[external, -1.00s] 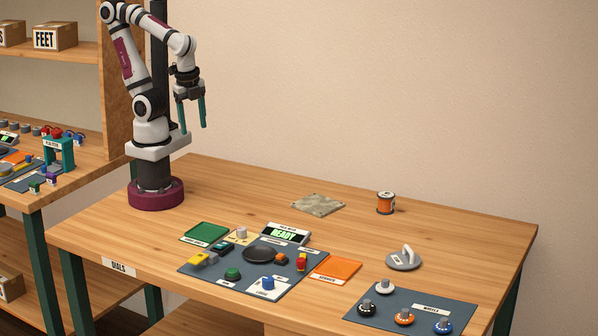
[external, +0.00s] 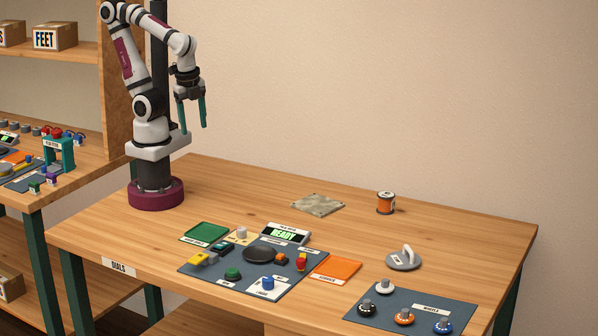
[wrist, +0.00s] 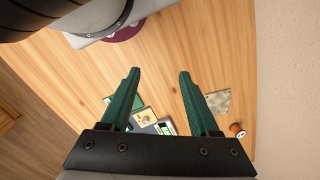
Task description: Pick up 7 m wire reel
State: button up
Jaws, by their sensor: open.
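The wire reel (external: 386,203) is a small upright spool with orange wire and a pale top, standing at the back right of the table. Its label is too small to read. It also shows in the wrist view (wrist: 237,130) at the lower right, beyond my right finger. My gripper (external: 191,112) has two teal fingers, open and empty. It hangs high above the table's back left, far to the left of the reel. In the wrist view the open fingers (wrist: 158,78) are spread with bare table between them.
A stone-like square tile (external: 317,204) lies left of the reel. A grey disc with a handle (external: 404,259) is in front of it. A control mat (external: 205,271), green tray (external: 205,232), orange tray (external: 337,268) and dial mat (external: 450,305) fill the front. Table around the reel is clear.

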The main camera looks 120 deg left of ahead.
jog(key=o, duration=0.6)
jog(key=shift+c, duration=0.2)
jog(key=w+d+n+h, duration=0.5)
jog(key=w+n, duration=0.2)
jog(key=w+f+n+t+h, duration=0.1)
jog(key=w+n+h, duration=0.3)
jog(key=w+n, duration=0.4)
jog(key=n+t+y, duration=0.1)
jog(key=n+t, duration=1)
jog(key=n, duration=0.7)
send_near(385, 194)
jog(key=s+d+r, duration=0.3)
jog(key=d, duration=0.2)
jog(key=s+d+r, duration=0.3)
jog(key=d, duration=0.3)
jog(key=a+f+n+y, duration=0.1)
jog(key=a+f+n, duration=0.1)
jog(key=a, duration=0.1)
jog(key=a+f+n+t+y, duration=0.1)
jog(key=a+n, duration=0.1)
jog(key=a, duration=0.1)
jog(key=w+a+f+n+y, duration=0.1)
jog(key=a+f+n+y, duration=0.1)
jog(key=a+n, duration=0.1)
jog(key=shift+a+f, duration=0.3)
jog(key=shift+t, duration=0.3)
jog(key=x, duration=0.9)
jog(key=d+x, duration=0.1)
jog(key=x, duration=0.4)
jog(key=shift+w, duration=0.25)
